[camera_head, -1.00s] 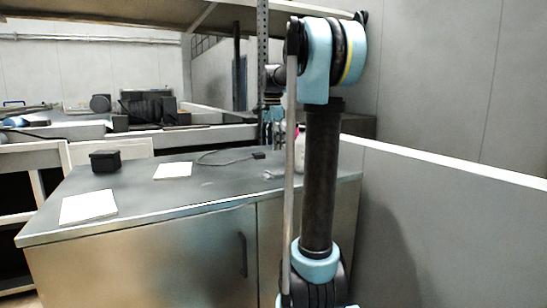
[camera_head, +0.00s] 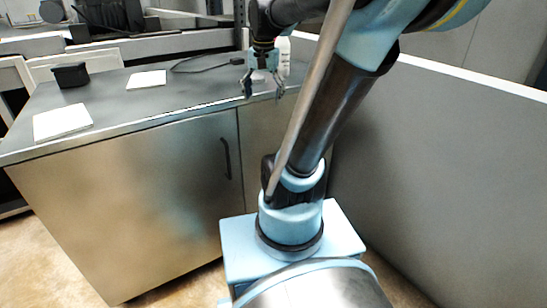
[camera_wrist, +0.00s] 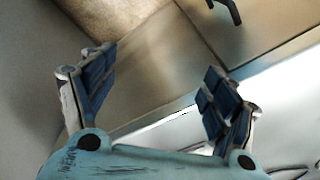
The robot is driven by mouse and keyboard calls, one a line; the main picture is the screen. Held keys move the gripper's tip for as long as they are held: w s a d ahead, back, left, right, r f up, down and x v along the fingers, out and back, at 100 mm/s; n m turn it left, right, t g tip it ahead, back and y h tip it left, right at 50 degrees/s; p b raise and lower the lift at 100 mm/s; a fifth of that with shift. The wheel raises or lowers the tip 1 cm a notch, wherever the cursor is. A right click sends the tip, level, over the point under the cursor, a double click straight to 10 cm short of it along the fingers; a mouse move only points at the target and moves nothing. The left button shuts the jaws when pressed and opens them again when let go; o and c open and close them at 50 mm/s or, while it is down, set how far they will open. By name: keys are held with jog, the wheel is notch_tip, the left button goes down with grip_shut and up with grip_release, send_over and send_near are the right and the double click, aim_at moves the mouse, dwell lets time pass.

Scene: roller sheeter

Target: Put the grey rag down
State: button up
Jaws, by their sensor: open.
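My gripper (camera_head: 263,92) is open, near the front edge of the steel counter (camera_head: 195,98) at its right part. In the wrist view, the two dark blue-padded fingers of my gripper (camera_wrist: 157,88) stand wide apart with nothing between them. Cabinet doors (camera_wrist: 155,75) show beyond the fingers. I see no grey rag in either view; parts of the counter behind my arm are hidden.
A white bottle (camera_head: 284,57) stands behind my gripper. A black box-like holder (camera_head: 70,75), two white sheets (camera_head: 62,122) and a dark cable (camera_head: 205,68) are on the counter. A grey partition (camera_head: 440,160) runs along the right. The counter's middle is clear.

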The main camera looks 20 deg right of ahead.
jog(key=s+f+n+t, duration=0.1)
jog(key=s+f+n, duration=0.5)
jog(key=s+f, duration=0.7)
notch_tip(320, 180, down, 3)
jog(key=shift+d+f, duration=0.1)
jog(key=shift+d, duration=0.05)
jog(key=shift+s, duration=0.15)
jog(key=shift+w+f, duration=0.2)
jog(key=shift+w, duration=0.25)
jog(key=shift+o, duration=0.5)
